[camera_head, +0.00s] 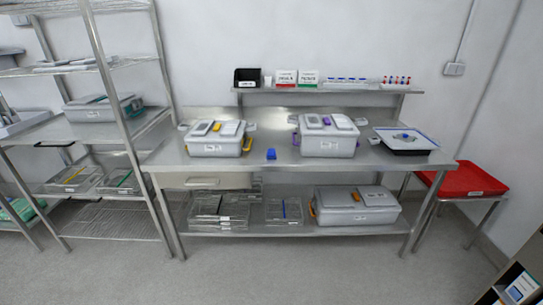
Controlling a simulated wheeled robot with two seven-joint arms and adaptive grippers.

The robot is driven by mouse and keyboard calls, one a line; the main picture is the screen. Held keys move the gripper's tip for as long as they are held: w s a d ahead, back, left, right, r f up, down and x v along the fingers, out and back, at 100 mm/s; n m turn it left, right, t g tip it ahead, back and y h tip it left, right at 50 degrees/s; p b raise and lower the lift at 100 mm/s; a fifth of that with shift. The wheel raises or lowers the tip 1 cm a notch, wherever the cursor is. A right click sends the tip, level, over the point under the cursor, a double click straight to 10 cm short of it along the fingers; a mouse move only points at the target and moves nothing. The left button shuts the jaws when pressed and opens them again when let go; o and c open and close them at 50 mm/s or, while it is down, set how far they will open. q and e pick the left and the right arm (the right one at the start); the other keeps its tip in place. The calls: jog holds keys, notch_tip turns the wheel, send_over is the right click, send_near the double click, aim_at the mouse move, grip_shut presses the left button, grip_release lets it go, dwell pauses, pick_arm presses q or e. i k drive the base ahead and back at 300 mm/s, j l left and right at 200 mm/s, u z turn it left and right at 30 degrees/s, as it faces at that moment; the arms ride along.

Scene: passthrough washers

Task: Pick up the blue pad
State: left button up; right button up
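A small blue block-like object (271,154), which may be the blue pad, sits on the steel table (272,172) between two grey lidded bins. A tray (408,148) at the table's right end has a dark rim and a pale blue-white surface with a small blue item (404,136) on it. I cannot tell for certain which of these is the pad. Neither of my grippers is in view.
The left bin (213,148) and right bin (327,145) carry small items on their lids. A wall shelf (340,90) runs behind. A wire rack (110,90) stands left, a red tray (468,180) right. Open floor (290,270) lies in front.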

aim_at(270, 153)
jog(key=i+l+u, duration=0.5)
jog(key=l, duration=0.2)
jog(key=i+l+u, duration=0.25)
jog(key=l, duration=0.15)
jog(key=l+u, duration=0.25)
jog(key=l, duration=0.2)
jog(key=i+l+u, duration=0.25)
jog(key=l, duration=0.25)
jog(key=l+u, duration=0.25)
jog(key=l, duration=0.2)
jog(key=l+u, duration=0.25)
jog(key=l, duration=0.3)
